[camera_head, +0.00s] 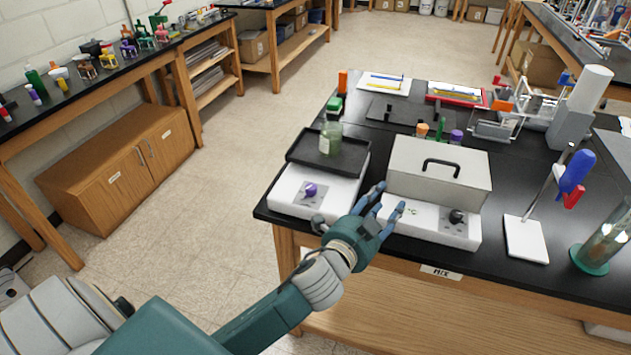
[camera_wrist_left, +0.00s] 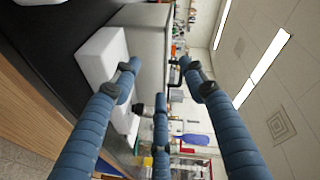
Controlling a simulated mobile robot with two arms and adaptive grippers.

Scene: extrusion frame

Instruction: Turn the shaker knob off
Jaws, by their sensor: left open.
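The shaker (camera_head: 330,190) is a white box with a black tray on top, at the near left of the black table. A bottle (camera_head: 330,140) stands on its tray. Its purple knob (camera_head: 310,190) is on a grey panel at the front. My left gripper (camera_head: 388,201) is open and empty, right of the shaker's front corner, over the left end of a second white unit. Its blue fingers (camera_wrist_left: 156,88) are spread in the left wrist view. My right gripper is not in view.
The white unit (camera_head: 425,222) beside the shaker has a grey lidded box with a black handle (camera_head: 441,167) and a black knob (camera_head: 457,216). A stand with a blue-handled tool (camera_head: 575,172) and a glass cylinder (camera_head: 603,248) are farther right. The floor left of the table is clear.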

